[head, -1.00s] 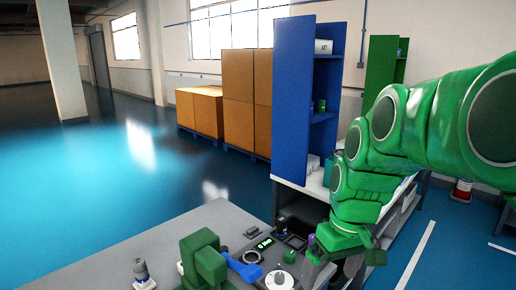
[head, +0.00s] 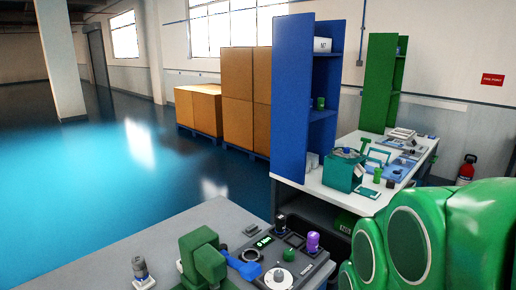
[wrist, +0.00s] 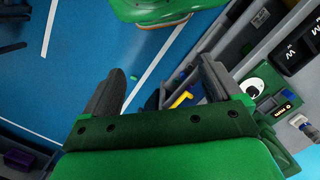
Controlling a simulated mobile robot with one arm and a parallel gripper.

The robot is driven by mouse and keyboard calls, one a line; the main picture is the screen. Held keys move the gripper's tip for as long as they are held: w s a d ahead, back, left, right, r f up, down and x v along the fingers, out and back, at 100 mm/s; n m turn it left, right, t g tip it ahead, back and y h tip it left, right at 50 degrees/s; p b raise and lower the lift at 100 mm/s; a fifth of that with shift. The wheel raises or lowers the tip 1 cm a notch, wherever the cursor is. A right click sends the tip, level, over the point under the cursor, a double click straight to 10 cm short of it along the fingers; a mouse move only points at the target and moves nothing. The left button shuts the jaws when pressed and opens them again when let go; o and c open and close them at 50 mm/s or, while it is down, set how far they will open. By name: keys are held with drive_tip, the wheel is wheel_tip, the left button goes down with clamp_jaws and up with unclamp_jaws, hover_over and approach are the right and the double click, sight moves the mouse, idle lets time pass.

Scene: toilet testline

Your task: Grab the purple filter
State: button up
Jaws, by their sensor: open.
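The purple filter (head: 312,241) is a small upright purple cylinder. It stands at the right back of the dark device panel (head: 290,262) on the near grey bench in the head view. I cannot make it out in the wrist view. My gripper (wrist: 160,82) shows only in the wrist view. Its two dark fingers are wide apart with nothing held between them, and blue floor and part of a bench show beyond. My green arm fills the lower right of the head view, and the gripper is out of that frame.
A black cylinder (head: 280,222) and a green knob (head: 289,254) stand near the filter. A green microscope-like device (head: 203,262) with a blue part is left of the panel. A tall blue shelf (head: 293,100) and a white bench (head: 345,203) stand behind.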

drive_tip(key=shift+c, duration=1.2)
drive_tip(key=n+t, duration=0.2)
drive_tip(key=t, duration=1)
approach(311, 240)
drive_tip(key=s+d+f, duration=0.2)
drive_tip(key=s+d, duration=0.2)
drive_tip(key=w+f+t, duration=0.1)
drive_tip(key=w, duration=0.1)
drive_tip(key=w+a+f+t+y, duration=0.1)
drive_tip(key=w, duration=0.1)
drive_tip(key=w+f+t+y, duration=0.1)
drive_tip(key=w+f, duration=0.1)
drive_tip(key=w, duration=0.1)
drive_tip(key=shift+a, duration=0.2)
drive_tip(key=shift+w+a+f+t+y, duration=0.15)
drive_tip(key=shift+w+f+t+y, duration=0.15)
drive_tip(key=shift+f+t+y, duration=0.1)
drive_tip(key=shift+w+a, duration=0.1)
drive_tip(key=shift+w, duration=0.1)
drive_tip(key=shift+x, duration=3.85)
drive_tip(key=c, duration=1.1)
